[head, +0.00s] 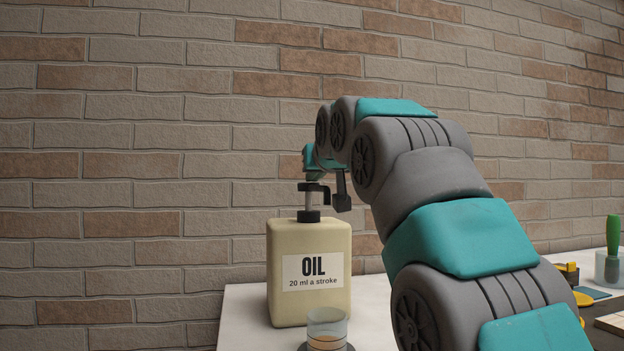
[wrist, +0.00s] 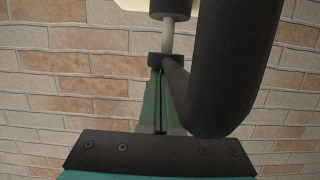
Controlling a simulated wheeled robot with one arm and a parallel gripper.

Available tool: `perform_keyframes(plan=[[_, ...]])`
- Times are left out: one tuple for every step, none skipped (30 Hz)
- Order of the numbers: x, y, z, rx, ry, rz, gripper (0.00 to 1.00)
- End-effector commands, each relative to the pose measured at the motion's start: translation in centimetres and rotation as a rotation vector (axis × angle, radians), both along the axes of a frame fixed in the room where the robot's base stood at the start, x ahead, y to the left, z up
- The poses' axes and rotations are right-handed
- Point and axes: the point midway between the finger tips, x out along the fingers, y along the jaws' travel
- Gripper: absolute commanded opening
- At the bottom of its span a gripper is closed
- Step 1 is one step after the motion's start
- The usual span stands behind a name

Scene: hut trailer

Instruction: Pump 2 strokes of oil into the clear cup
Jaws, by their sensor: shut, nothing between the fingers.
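The cream oil container (head: 292,245), labelled "OIL, 20 ml a stroke", stands upright on the white counter. Its black pump head (head: 312,187) is above the collar, with a length of grey stem showing. The head and stem also show in the wrist view (wrist: 168,60). The clear cup (head: 327,322) stands in front of the container, with a tan band low in it; I cannot tell whether that is oil or a marking. My gripper (wrist: 159,74) is shut and empty, its green fingertips at the top of the pump head. Whether they touch it is unclear.
The black spout (wrist: 225,70) passes close beside my fingers. A brick wall (head: 150,150) rises behind. At the right are a tub with a green-handled tool (head: 613,235) and small yellow items (head: 567,272). My arm hides the counter's middle.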

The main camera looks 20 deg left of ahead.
Motion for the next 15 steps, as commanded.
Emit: perform_keyframes(plan=[[-0.3, -0.3, 1.8, 0.001, -0.002, -0.001, 0.0], [-0.7, -0.6, 1.3, 0.001, -0.003, -0.001, 0.0], [-1.3, -0.9, 1.2, 0.002, -0.004, -0.001, 0.0], [-1.8, -1.2, 1.4, 0.002, -0.004, -0.001, 0.0], [-2.2, -1.4, 1.5, 0.003, -0.005, -0.001, 0.0], [-2.7, -1.7, 1.6, 0.002, -0.004, -0.001, 0.0], [-3.1, -2.0, 1.7, 0.002, -0.004, -0.001, 0.0], [-3.5, -2.3, 1.8, 0.003, -0.005, -0.001, 0.0], [-4.2, -2.6, 2.0, 0.003, -0.005, -0.001, 0.0], [-4.6, -2.9, 2.1, 0.003, -0.005, -0.001, 0.0], [-5.1, -3.2, 2.3, 0.002, -0.004, -0.001, 0.0], [-5.6, -3.5, 2.4, 0.002, -0.004, -0.001, 0.0], [-6.1, -3.8, 2.5, 0.002, -0.004, -0.001, 0.0], [-6.5, -4.1, 2.7, 0.002, -0.004, -0.001, 0.0], [-7.0, -4.4, 2.9, 0.003, -0.005, -0.001, 0.0]])
